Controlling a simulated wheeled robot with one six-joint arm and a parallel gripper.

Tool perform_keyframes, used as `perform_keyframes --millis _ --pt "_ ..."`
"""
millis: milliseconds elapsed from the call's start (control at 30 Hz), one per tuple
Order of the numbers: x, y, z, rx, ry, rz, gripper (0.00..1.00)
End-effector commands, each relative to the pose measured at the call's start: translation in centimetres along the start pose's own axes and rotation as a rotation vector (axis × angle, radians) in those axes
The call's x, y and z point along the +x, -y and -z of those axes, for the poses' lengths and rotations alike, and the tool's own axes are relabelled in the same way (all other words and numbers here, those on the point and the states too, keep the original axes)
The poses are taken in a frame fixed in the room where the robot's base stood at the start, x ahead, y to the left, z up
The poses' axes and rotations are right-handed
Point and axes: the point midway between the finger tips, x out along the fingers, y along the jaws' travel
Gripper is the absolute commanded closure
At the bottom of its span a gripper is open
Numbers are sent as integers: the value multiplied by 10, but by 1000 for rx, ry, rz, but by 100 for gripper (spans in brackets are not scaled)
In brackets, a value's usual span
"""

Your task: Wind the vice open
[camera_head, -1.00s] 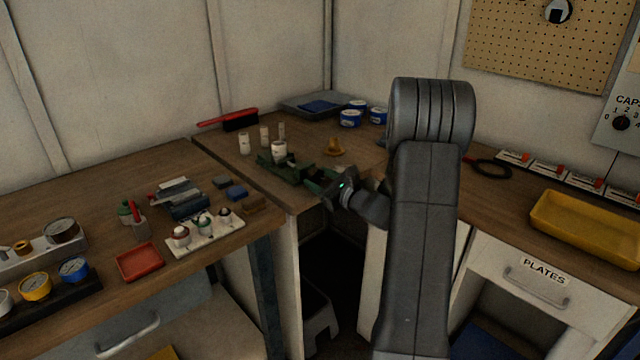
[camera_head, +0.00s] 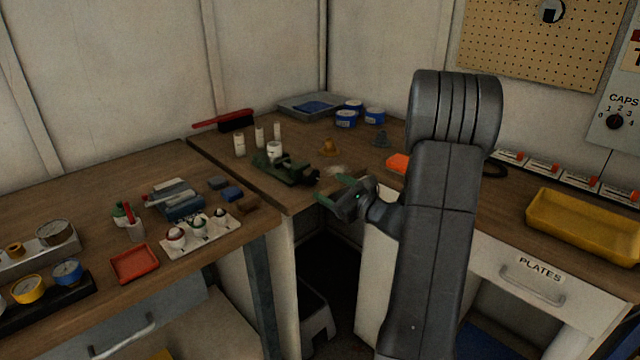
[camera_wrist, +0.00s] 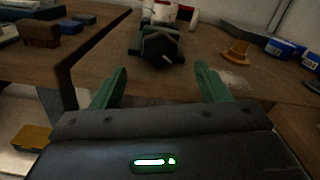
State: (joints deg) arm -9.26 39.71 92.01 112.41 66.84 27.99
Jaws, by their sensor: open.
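The green vice (camera_head: 285,168) stands on the corner bench, with a white cylindrical piece (camera_head: 275,150) at its jaws. Its dark front end (camera_head: 313,175) faces my gripper; in the wrist view this dark end (camera_wrist: 160,48) is ahead, just above the gap between the fingers. My gripper (camera_head: 336,190) has green fingers and is open and empty, off the bench's front edge and apart from the vice. In the wrist view my gripper (camera_wrist: 160,82) shows its two fingers spread wide. How far the vice jaws stand apart cannot be made out.
An orange block (camera_head: 398,163) lies near my arm. The left bench (camera_head: 90,190) holds several small items.

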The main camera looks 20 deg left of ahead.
Motion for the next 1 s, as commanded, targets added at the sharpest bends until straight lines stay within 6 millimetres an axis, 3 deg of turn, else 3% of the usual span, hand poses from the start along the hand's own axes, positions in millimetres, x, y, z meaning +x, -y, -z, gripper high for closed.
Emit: perform_keyframes --millis 200,400,833,1000 --pt "-47 1 0 0 0 3 31" --pt "-68 0 0 -1 1 1 31" --pt "-70 0 0 12 1 -1 31" --pt "-63 0 -1 159 1 -2 31"
